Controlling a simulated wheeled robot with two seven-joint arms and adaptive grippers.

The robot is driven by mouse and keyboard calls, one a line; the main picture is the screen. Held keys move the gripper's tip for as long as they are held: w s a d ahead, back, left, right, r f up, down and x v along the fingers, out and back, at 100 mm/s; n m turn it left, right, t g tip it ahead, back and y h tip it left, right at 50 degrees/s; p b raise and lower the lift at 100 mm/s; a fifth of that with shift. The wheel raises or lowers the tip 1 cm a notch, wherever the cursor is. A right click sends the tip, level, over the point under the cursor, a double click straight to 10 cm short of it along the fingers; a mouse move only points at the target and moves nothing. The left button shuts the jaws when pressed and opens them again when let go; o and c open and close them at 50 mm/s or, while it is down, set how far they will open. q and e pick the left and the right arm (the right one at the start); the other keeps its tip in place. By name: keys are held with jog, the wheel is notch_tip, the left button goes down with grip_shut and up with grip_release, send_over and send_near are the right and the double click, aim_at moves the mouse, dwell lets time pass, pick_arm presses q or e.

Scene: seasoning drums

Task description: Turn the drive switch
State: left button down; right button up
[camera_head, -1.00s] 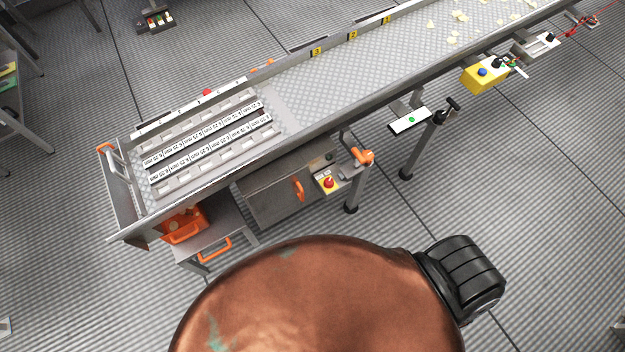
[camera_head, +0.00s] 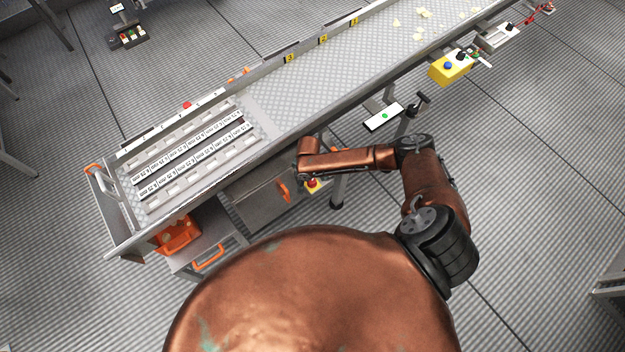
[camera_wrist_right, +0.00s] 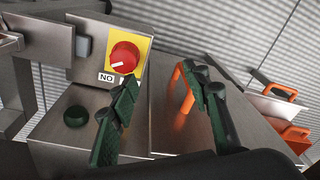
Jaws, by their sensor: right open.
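A red rotary knob (camera_wrist_right: 124,58) with a white pointer mark sits on a yellow plate (camera_wrist_right: 142,46) in the right wrist view. A white label reading "NO" is below it, partly covered by a finger. The knob also shows in the head view (camera_head: 312,183), partly hidden under my right arm. My right gripper (camera_wrist_right: 160,76) is open and empty. Its left fingertip is just below and right of the knob in the picture; contact cannot be told. The hand itself is not clear in the head view. My left gripper is not in view.
A dark green round button (camera_wrist_right: 76,116) sits on the metal box left of my fingers. An orange handle (camera_wrist_right: 184,88) shows between the fingers. The long conveyor (camera_head: 330,90) runs above the box. A yellow control box (camera_head: 450,67) is farther right.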

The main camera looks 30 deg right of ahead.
aim_at(312, 180)
jog(key=shift+h, duration=0.3)
jog(key=d, duration=0.1)
jog(key=d+r, duration=0.1)
jog(key=w+d+r, duration=0.1)
jog(key=d, duration=0.1)
jog(key=shift+r, duration=0.25)
jog(key=shift+d, duration=0.4)
notch_tip(312, 180, down, 8)
jog(key=shift+r+b, duration=0.25)
jog(key=shift+b, duration=0.65)
jog(key=c, duration=1.2)
